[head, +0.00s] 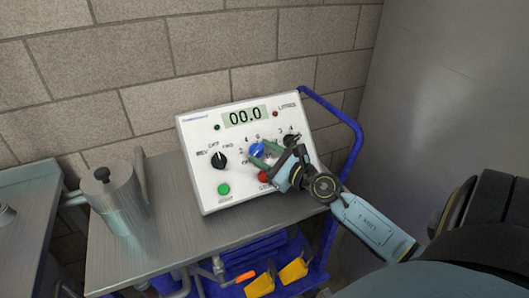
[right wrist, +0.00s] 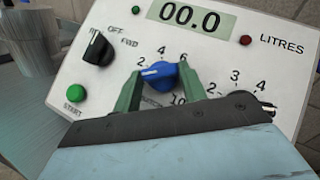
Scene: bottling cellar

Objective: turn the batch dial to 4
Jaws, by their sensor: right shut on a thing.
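A blue dial (head: 257,150) with a scale of 2, 4, 6 and up to 10 sits mid-panel on the white control box (head: 193,141). Its caption is partly hidden, so I cannot read it. My right gripper (head: 262,154) is shut on this dial, one green finger on each side, as the right wrist view of the dial (right wrist: 163,76) shows. The dial's white mark points left, near the 2 and slightly below it, away from the 4. My left gripper is not in view.
A black dial (head: 291,140) is right of the gripper, a black FWD/OFF/REV switch (head: 219,160) left. A green button (head: 223,189) and red button (head: 264,177) sit below. The display (head: 244,116) reads 00.0.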

